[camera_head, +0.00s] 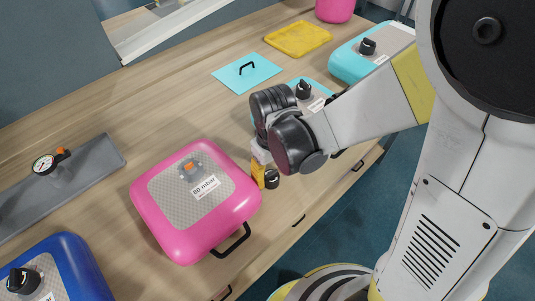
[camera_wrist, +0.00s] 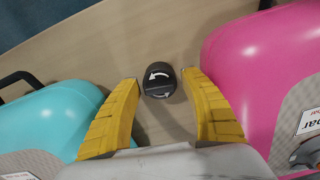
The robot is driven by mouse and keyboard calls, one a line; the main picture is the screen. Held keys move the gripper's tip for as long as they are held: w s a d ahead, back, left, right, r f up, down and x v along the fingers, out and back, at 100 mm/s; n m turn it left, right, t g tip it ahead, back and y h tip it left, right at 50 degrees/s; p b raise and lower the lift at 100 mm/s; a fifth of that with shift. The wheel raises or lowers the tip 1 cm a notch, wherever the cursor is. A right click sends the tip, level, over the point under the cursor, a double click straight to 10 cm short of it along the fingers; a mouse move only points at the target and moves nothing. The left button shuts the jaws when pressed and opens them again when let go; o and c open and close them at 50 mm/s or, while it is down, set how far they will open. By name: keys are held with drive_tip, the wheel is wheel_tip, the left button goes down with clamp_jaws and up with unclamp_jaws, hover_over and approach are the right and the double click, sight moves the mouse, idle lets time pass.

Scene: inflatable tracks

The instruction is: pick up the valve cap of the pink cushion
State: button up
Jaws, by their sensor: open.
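The pink cushion (camera_head: 172,235) lies on the wooden table with a grey top and a "80 mbar" label. Its valve (camera_head: 189,169) shows orange and has no black cap on it. A black valve cap (camera_head: 271,179) stands on the table just right of the pink cushion. In the wrist view the cap (camera_wrist: 159,84) shows white curved arrows on its top. My gripper (camera_head: 261,174) is open, with its yellow fingers on either side of the cap in the wrist view. Contact between fingers and cap cannot be made out. The pink cushion (camera_wrist: 262,65) is beside the right finger.
A teal cushion (camera_wrist: 50,118) lies left of the fingers in the wrist view. In the head view, a blue cushion (camera_head: 70,270), a gauge (camera_head: 45,165) on a grey plate, a teal lid (camera_head: 246,72) and a yellow tray (camera_head: 298,38) are around. The table edge is close.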

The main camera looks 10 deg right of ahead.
drive_tip(key=shift+f, duration=0.5)
drive_tip(key=shift+r, duration=0.1)
drive_tip(key=c, duration=0.8)
drive_tip(key=shift+c, duration=0.2)
